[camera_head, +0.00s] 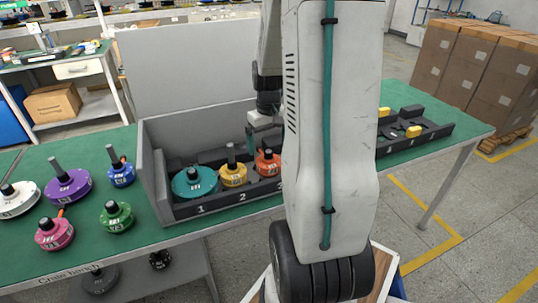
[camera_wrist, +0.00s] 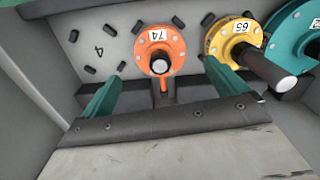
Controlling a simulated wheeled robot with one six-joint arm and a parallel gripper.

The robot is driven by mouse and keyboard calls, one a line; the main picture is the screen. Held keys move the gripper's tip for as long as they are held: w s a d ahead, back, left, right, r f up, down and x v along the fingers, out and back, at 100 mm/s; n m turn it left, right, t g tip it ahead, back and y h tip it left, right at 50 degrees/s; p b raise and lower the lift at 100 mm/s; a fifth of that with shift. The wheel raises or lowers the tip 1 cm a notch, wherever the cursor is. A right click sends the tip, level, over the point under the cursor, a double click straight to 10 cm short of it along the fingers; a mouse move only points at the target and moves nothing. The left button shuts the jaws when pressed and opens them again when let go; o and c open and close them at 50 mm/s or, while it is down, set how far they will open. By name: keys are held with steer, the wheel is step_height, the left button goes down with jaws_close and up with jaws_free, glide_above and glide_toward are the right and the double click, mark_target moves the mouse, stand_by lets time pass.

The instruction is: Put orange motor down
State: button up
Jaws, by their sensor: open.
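The orange motor (camera_head: 267,163) sits in the grey tray (camera_head: 168,180) at the position marked 3, to the right of the yellow motor (camera_head: 233,174). My arm hides its right side in the head view. In the wrist view the orange motor (camera_wrist: 150,42), labelled 74, rests on the tray floor with its dark shaft pointing toward the camera. My gripper (camera_wrist: 162,72) is open, with its green fingers apart on either side of the shaft's line and not closed on it. In the head view my gripper (camera_head: 262,138) is just above and behind the orange motor.
A teal motor (camera_head: 194,184) is at position 1. The position marked 4 (camera_wrist: 99,50) is empty. White, purple, blue, pink and green motors stand on the green bench (camera_head: 165,236) left of the tray. A dark fixture with yellow parts (camera_head: 414,131) lies at the right.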

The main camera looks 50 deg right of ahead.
step_height(320, 180, up, 4)
steer(key=shift+f, duration=0.25)
steer(key=a+r+n, duration=0.1)
steer(key=a+r, duration=0.4)
steer(key=a, duration=0.3)
steer(key=a+r+n, duration=0.1)
steer(key=a+r, duration=0.3)
steer(key=a, duration=0.4)
steer(key=s+a+r+n+t, duration=0.1)
steer(key=s+a+r+n, duration=0.1)
steer(key=s+a, duration=1)
steer(key=shift+s+a+r+n, duration=0.4)
steer(key=shift+a+r, duration=0.5)
steer(key=shift+a, duration=0.2)
steer(key=shift+w, duration=0.1)
